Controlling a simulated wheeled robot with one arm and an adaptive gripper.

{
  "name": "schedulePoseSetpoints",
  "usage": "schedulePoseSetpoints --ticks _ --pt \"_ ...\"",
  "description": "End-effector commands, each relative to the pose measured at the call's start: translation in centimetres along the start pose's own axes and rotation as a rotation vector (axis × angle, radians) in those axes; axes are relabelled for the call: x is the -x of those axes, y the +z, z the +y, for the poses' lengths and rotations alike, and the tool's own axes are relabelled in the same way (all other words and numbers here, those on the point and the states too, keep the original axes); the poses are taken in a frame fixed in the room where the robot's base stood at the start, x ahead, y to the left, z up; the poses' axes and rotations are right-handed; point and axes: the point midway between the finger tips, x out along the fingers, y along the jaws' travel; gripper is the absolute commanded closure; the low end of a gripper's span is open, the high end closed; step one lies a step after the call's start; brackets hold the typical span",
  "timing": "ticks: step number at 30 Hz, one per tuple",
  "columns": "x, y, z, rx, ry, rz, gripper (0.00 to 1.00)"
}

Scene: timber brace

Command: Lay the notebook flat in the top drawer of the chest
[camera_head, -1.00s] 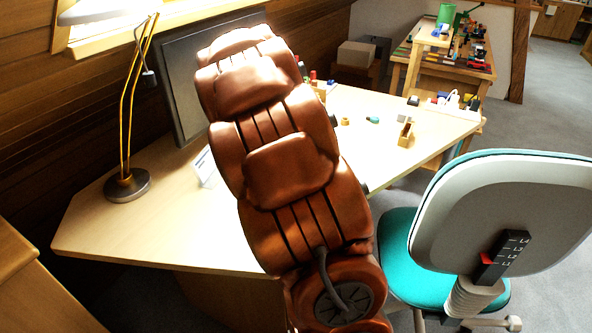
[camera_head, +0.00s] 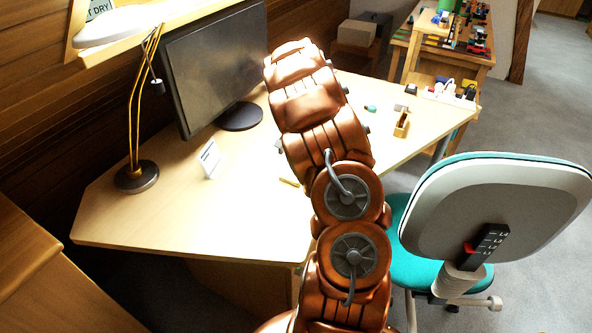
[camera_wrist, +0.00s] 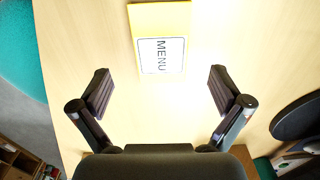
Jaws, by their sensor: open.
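In the wrist view a flat yellow item (camera_wrist: 160,9) with a white label reading MENU lies on the desk. It looks like a notebook, but I cannot be sure that it is the task's one. My gripper (camera_wrist: 160,92) is open and empty over the desk top, with the item ahead of its fingers and roughly centred between them. In the head view my arm hides the gripper. A small yellow sliver (camera_head: 290,182) shows beside my arm there. No open top drawer is visible, and I cannot make out the chest for certain.
The desk (camera_head: 150,215) carries a lamp (camera_head: 137,177), a monitor (camera_head: 215,65), a small standing card (camera_head: 208,158) and a wooden block (camera_head: 402,124). A teal office chair (camera_head: 490,215) stands at the right. Wooden furniture (camera_head: 60,275) is at the lower left. The desk's front left is clear.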

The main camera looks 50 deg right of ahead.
Motion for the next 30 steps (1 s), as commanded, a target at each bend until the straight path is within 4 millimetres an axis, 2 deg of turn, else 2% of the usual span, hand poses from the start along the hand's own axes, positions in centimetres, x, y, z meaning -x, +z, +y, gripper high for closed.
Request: schedulePoseSetpoints --ticks 8,15,23,30 --pt "-1.8 0.1 0.0 0.001 0.002 0.000 0.00" --pt "-4.8 0.1 -0.1 0.001 0.001 0.000 0.00" --pt "-5.4 0.1 -0.2 0.002 0.000 0.002 0.00" --pt "-5.3 0.1 -0.2 0.002 0.000 0.003 0.23"
